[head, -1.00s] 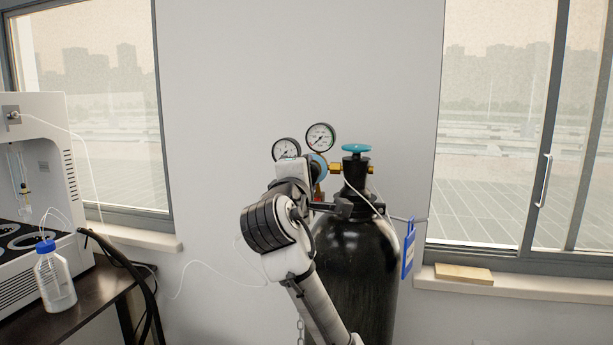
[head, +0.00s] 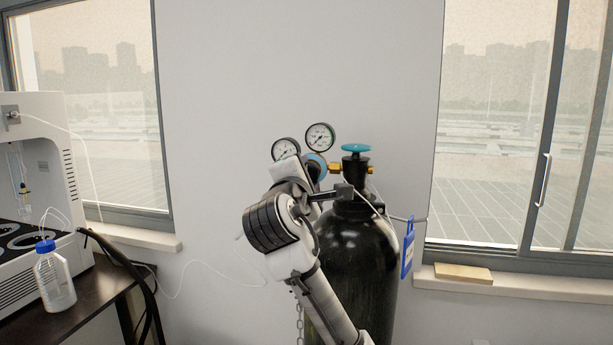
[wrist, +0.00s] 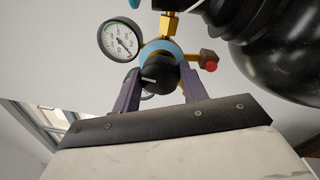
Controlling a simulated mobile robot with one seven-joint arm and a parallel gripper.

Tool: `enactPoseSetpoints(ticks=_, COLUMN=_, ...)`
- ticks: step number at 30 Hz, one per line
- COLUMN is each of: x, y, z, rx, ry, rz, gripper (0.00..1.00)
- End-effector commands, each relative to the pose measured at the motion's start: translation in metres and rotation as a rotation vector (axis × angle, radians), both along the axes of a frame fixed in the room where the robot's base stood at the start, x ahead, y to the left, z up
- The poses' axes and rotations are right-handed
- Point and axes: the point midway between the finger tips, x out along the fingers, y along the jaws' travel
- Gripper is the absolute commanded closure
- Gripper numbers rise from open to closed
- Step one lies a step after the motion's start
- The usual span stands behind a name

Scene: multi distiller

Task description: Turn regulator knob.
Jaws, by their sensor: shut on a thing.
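The black regulator knob (wrist: 158,72) with a white mark sits on the front of the blue-ringed regulator body (wrist: 176,46) in the wrist view. My gripper (wrist: 161,80) has its two purple fingers on either side of the knob and is shut on it. In the head view my arm's wrist hides the knob and the fingers; part of the regulator's blue ring (head: 316,160) shows behind it. Two round gauges stand above, the right gauge (head: 320,137) higher than the left gauge (head: 284,149).
A black gas cylinder (head: 357,260) with a teal handwheel (head: 356,148) stands right of my arm. A blue tag (head: 407,252) hangs at its right. A red-tipped brass fitting (wrist: 209,64) is close to the right finger. A table with a blue-capped bottle (head: 54,280) is at left.

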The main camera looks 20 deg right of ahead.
Motion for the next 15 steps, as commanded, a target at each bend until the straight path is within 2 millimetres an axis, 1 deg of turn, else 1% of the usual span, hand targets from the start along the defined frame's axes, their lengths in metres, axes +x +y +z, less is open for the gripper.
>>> enactPoseSetpoints(ticks=2, x=0.0001, y=0.0004, z=0.0005, rx=-0.001, ry=-0.001, rz=0.002, gripper=0.80)
enactPoseSetpoints(ticks=3, x=0.0001, y=0.0004, z=0.0005, rx=0.000, ry=-0.002, rz=0.002, gripper=0.52)
enactPoseSetpoints(ticks=7, x=0.0001, y=0.0004, z=0.0004, rx=0.000, ry=-0.001, rz=0.000, gripper=0.35)
enactPoseSetpoints(ticks=15, x=-0.0003, y=0.0004, z=0.0001, rx=0.000, ry=-0.001, rz=0.000, gripper=0.35)
